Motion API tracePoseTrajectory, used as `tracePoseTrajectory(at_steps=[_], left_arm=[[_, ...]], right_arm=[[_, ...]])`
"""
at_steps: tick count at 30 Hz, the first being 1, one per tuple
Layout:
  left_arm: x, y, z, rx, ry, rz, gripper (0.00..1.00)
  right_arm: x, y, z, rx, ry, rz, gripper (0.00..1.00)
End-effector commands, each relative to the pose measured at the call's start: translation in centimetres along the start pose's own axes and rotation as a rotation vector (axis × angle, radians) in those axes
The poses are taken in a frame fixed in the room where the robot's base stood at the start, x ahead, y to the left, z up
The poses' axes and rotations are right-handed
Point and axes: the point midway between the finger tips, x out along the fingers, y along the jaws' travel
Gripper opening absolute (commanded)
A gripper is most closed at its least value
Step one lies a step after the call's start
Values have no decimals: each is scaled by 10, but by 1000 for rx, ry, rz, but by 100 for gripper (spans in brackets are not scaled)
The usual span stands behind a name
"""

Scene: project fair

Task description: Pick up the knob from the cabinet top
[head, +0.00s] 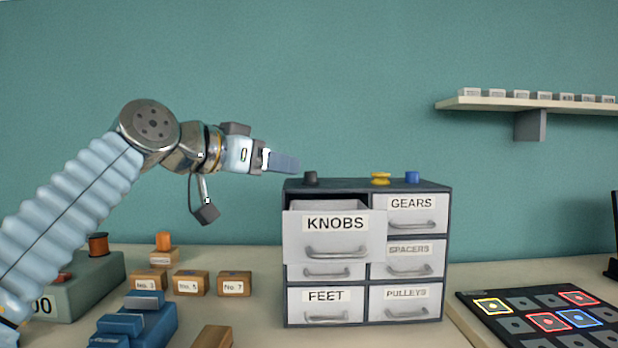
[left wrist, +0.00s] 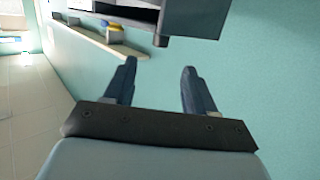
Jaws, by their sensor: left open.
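A dark knob (head: 311,178) stands on the left end of the top of the grey cabinet (head: 342,185). My left gripper (head: 288,163) is open and empty, level, just left of the knob and slightly above it. In the left wrist view the dark knob (left wrist: 160,41) lies ahead of the open fingers (left wrist: 159,68), in line with the gap between them and apart from both. The cabinet (left wrist: 195,20) shows beyond it. My right gripper is not in view.
A yellow piece (head: 380,178) and a blue piece (head: 412,177) stand farther right on the cabinet top. The KNOBS drawer (head: 335,236) is pulled out. Wooden blocks (head: 190,283) lie on the table at left. A wall shelf (head: 530,104) hangs at right.

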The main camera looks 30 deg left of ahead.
Motion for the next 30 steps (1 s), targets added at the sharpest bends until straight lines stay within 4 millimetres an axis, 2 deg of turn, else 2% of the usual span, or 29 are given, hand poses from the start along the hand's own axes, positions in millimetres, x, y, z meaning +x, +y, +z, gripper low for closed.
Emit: tracePoseTrajectory(at_steps=[1,4,13,21,27,28,30], left_arm=[[12,0,0,0,-4,1,55],[29,0,0,0,-3,1,55],[53,0,1,0,-2,0,55],[93,0,3,-1,-2,0,55],[95,0,4,0,0,0,55],[95,0,4,0,0,0,54],[95,0,4,0,0,0,43]], right_arm=[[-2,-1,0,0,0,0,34],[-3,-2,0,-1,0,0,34],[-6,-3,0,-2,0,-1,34],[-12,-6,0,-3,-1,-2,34],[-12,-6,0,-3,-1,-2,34],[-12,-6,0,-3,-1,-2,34],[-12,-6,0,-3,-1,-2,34]])
